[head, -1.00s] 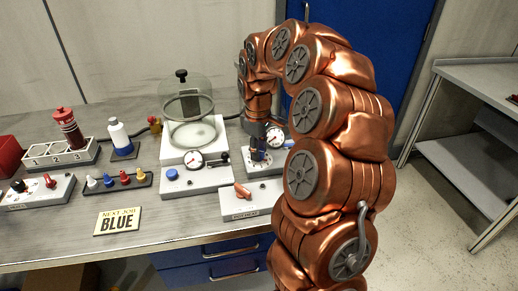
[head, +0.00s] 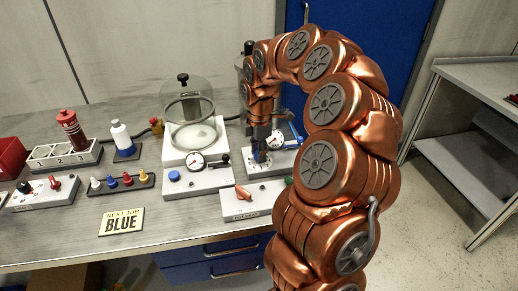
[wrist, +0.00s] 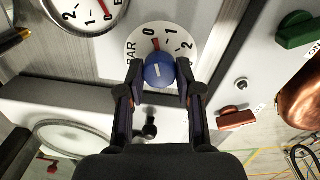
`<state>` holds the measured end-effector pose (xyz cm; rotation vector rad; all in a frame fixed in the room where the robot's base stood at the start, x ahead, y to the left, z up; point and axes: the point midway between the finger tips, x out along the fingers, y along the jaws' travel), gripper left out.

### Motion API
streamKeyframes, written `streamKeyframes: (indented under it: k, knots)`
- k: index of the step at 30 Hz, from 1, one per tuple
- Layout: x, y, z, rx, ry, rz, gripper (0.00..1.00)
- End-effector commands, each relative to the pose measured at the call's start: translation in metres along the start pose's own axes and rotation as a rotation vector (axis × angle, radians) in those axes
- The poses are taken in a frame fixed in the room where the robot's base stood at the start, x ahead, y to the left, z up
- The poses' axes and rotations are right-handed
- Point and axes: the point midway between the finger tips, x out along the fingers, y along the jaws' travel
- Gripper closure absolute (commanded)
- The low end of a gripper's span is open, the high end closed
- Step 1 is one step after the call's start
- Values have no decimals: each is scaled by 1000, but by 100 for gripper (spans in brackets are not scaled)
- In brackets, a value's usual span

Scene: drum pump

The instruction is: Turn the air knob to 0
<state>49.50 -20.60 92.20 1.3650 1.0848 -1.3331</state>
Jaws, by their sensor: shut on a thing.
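The blue air knob (wrist: 160,69) sits on a white dial (wrist: 135,46) marked 0, 1, 2 and BAR in the wrist view. A pressure gauge (wrist: 85,12) with a red needle is partly cut off at the wrist view's top left.
A red lever (wrist: 236,118) and a green knob (wrist: 298,30) lie right of the dial in the wrist view. A glass bell jar (head: 189,108) stands left of my gripper in the head view. A sign reading NEXT JOB BLUE (head: 121,221) lies on the bench.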

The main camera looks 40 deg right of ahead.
Motion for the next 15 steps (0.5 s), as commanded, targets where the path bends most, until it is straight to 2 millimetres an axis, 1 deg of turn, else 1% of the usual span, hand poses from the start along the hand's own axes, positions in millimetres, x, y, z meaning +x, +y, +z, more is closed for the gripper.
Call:
streamKeyframes:
  k: [6,15]
  knots:
    - [-1,-1,-1,-112,5,-2,100]
    - [0,-1,-1,-178,6,-2,100]
